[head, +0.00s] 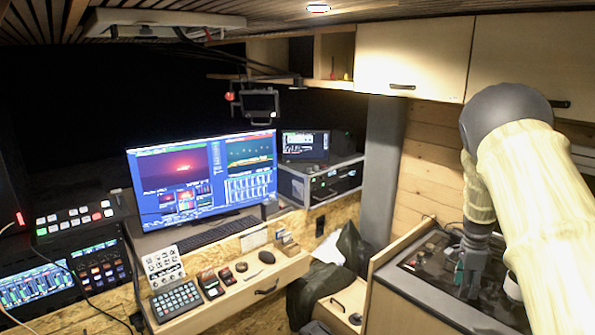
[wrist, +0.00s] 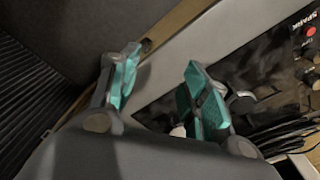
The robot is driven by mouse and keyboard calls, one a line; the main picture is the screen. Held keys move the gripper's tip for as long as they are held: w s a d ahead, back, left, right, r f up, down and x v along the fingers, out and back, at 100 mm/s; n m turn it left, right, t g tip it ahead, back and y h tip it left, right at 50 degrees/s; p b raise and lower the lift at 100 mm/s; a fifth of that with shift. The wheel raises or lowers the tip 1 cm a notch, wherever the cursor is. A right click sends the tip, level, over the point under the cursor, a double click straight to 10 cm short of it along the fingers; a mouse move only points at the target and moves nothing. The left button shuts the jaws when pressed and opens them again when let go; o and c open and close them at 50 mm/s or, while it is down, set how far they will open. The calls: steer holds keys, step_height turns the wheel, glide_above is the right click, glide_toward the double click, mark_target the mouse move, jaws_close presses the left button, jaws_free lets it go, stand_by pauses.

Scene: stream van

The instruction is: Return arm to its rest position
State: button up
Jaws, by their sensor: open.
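My arm (head: 535,190) comes in from the right of the head view, bends at a dark elbow joint and hangs down. My gripper (head: 462,270) is at its lower end, just over the dark top of the counter at the right. In the wrist view my gripper (wrist: 160,85) shows two teal-padded fingers spread apart with nothing between them. Its fingers are over the pale counter rim and the dark panel (wrist: 260,75). I cannot tell whether the fingertips touch the counter.
Wooden overhead cabinets (head: 412,55) hang close to my elbow. A grey post (head: 381,170) stands left of the counter (head: 405,305). A desk with a large monitor (head: 203,180), a keyboard (head: 217,232) and several small devices fills the left and middle. Dark cables (wrist: 285,130) lie near the right finger.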

steer(key=s+a+f+n+b, duration=0.2)
steer(key=s+a+f+n, duration=0.15)
steer(key=s+f, duration=0.55)
steer(key=s+a+f+n+h+b, duration=0.15)
steer(key=s+a+f+n, duration=0.35)
steer(key=f, duration=0.7)
steer(key=s+a+f+n+b, duration=0.1)
steer(key=s+a+f+b, duration=0.1)
steer(key=s+f, duration=0.75)
steer(key=s+a+f+n+b, duration=0.2)
steer(key=s+a, duration=0.3)
steer(key=s, duration=0.3)
steer(key=s+a+f+n+y+b, duration=0.1)
steer(key=s+a+f+n, duration=0.3)
steer(key=s, duration=0.5)
steer(key=s+a+f+n+y+b, duration=0.1)
steer(key=s+a+f+n+b, duration=0.2)
steer(key=s+a, duration=0.5)
steer(key=shift+s+a+f+n, duration=0.15)
steer(key=shift+s+f+n, duration=0.35)
steer(key=shift+n, duration=0.55)
steer(key=shift+s+a+r, duration=0.1)
steer(key=shift+s+r, duration=0.05)
steer(key=shift+c, duration=0.3)
